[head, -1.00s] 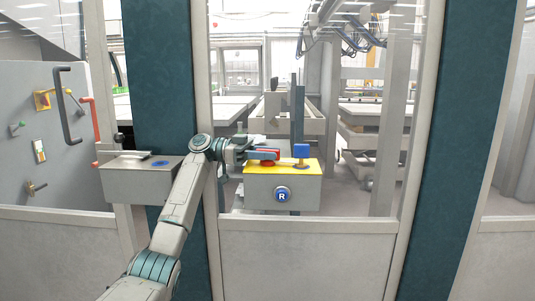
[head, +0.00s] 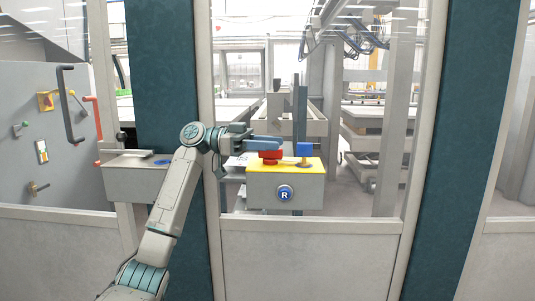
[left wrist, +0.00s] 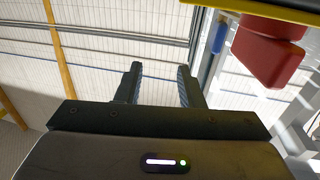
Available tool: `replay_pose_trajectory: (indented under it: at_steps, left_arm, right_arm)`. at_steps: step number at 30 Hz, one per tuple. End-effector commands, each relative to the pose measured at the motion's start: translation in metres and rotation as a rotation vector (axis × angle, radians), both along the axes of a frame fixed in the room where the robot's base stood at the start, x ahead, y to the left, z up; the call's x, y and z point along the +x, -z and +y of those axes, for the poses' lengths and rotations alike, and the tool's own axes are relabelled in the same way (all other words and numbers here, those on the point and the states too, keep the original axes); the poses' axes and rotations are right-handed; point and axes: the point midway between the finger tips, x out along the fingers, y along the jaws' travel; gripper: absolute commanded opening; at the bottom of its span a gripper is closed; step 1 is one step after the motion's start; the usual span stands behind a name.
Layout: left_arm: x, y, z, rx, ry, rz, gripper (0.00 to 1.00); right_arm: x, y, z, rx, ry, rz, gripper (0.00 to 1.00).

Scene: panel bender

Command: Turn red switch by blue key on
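The red switch (head: 270,157) sits on the yellow top of a grey box, left of the blue key (head: 304,150). In the left wrist view the red switch (left wrist: 268,50) is at the upper right, outside the finger gap, with the yellow plate edge (left wrist: 280,9) by it. My left gripper (head: 268,142) is at the red switch, just above and behind it in the picture; contact cannot be told. In the left wrist view its two fingers (left wrist: 158,82) stand apart with nothing between them. My right gripper is not in view.
The grey box with yellow top (head: 315,167) carries a round blue "R" button (head: 285,194) on its front. A second grey box (head: 135,181) stands at the left. Teal posts (head: 158,60) and framed panels flank the box. A grey door with handles is at far left.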

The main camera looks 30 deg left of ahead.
Motion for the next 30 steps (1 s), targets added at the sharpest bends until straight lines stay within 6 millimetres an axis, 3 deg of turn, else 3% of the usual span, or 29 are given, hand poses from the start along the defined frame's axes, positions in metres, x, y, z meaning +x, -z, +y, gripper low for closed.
replay_pose_trajectory:
  at_steps: [6,12,18,30]
  left_arm:
    - [-0.039,-0.002,-0.021,0.005,0.001,-0.002,0.35]
    - [-0.065,-0.006,-0.036,0.003,0.001,-0.002,0.35]
    - [-0.076,-0.008,-0.042,0.001,0.000,0.000,0.35]
    - [-0.076,-0.008,-0.042,0.000,0.000,0.000,0.35]
  right_arm:
    - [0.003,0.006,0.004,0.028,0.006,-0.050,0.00]
    - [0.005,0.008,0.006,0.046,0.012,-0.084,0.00]
    - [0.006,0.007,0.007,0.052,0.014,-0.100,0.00]
    - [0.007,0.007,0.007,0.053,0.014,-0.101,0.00]
